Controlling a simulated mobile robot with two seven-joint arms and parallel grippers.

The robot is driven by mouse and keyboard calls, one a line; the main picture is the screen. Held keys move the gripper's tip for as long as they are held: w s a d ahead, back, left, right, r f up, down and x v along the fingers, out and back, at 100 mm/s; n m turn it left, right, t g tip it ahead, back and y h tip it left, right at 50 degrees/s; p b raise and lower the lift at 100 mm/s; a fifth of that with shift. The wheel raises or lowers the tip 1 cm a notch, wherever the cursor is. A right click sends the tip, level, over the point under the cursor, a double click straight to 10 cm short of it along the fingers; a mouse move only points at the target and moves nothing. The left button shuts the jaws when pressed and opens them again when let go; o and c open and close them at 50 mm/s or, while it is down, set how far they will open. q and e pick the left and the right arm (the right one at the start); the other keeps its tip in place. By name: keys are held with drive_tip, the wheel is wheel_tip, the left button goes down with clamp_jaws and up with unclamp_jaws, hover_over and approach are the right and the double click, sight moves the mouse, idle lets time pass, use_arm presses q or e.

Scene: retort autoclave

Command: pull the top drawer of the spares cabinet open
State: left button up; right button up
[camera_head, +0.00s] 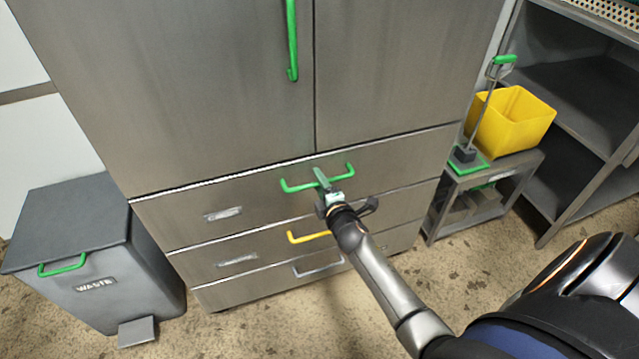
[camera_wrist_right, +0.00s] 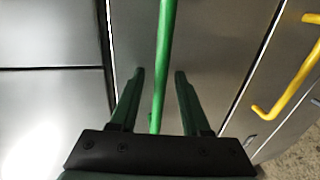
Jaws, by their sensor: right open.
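The spares cabinet (camera_head: 390,60) is grey metal with two upper doors and several drawers below. Its top drawer (camera_head: 400,160) looks shut and carries a green bar handle (camera_head: 297,188). My right gripper (camera_head: 322,180) is at the middle of that handle. In the right wrist view the green handle (camera_wrist_right: 165,60) runs between the two open fingers of my right gripper (camera_wrist_right: 158,80), with a gap on each side. Whether a finger touches it I cannot tell. My left gripper is not in view.
A lower drawer has a yellow handle (camera_head: 308,237), also in the right wrist view (camera_wrist_right: 290,85). A green door handle (camera_head: 292,40) hangs above. A grey waste bin (camera_head: 100,250) stands left. A low stand (camera_head: 490,205) with a yellow bin (camera_head: 512,120) stands right. Floor in front is clear.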

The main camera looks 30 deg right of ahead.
clamp_jaws()
idle(0.3)
idle(1.1)
